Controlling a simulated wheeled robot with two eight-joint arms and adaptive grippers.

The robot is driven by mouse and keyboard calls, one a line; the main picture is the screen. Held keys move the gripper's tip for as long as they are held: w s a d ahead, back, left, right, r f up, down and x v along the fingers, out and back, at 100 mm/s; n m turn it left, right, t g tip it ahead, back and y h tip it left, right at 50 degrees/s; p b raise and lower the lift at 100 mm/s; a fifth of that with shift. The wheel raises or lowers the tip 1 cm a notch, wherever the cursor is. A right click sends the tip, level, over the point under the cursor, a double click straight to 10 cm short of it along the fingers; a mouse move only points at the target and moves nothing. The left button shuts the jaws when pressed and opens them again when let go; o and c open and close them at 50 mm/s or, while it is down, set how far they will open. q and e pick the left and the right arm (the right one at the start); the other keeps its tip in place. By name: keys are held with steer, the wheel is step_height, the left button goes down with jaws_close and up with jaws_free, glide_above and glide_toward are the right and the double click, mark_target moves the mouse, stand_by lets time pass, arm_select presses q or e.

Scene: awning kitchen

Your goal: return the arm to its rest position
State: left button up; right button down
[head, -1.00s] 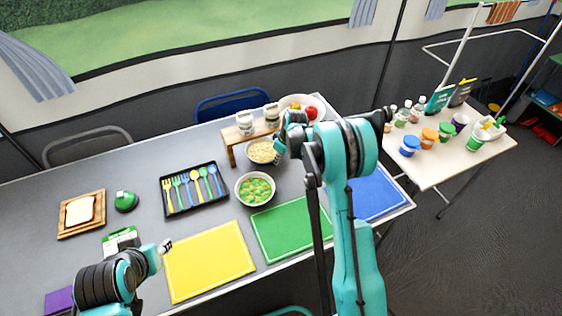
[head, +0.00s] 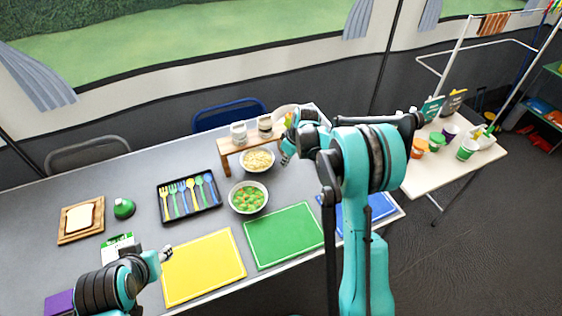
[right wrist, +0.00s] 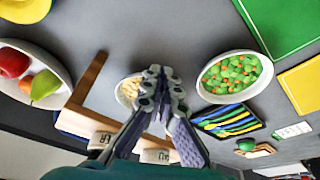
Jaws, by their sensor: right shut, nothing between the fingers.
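My right arm rises through the right half of the head view, bent at its elbow. My right gripper (head: 286,158) is above the table, just right of the bowl of pale food (head: 257,161). In the right wrist view the gripper (right wrist: 157,75) is shut and empty, its fingers in front of that bowl, partly hiding it. My left gripper (head: 166,254) is at the left edge of the yellow board (head: 204,267); its fingers are too small to tell open from shut.
A wooden stand (head: 226,146) with two jars and a bowl of vegetables (head: 248,197) are close by. The fruit bowl (right wrist: 62,75) is mostly hidden by my arm in the head view. A green board (head: 284,236) and cutlery tray (head: 190,215) lie nearer the front.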

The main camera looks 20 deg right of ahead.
steer(key=shift+r, duration=0.2)
steer(key=s+a+r+m+t+h, duration=0.1)
steer(key=s+a+r+m+t, duration=0.3)
steer(key=s+r, duration=1)
steer(key=s+a+m+h, duration=0.1)
steer(key=s+a+m, duration=0.1)
steer(key=s, duration=1.3)
steer(key=shift+s+a+r+m, duration=0.15)
steer(key=shift+s+a+m, duration=0.25)
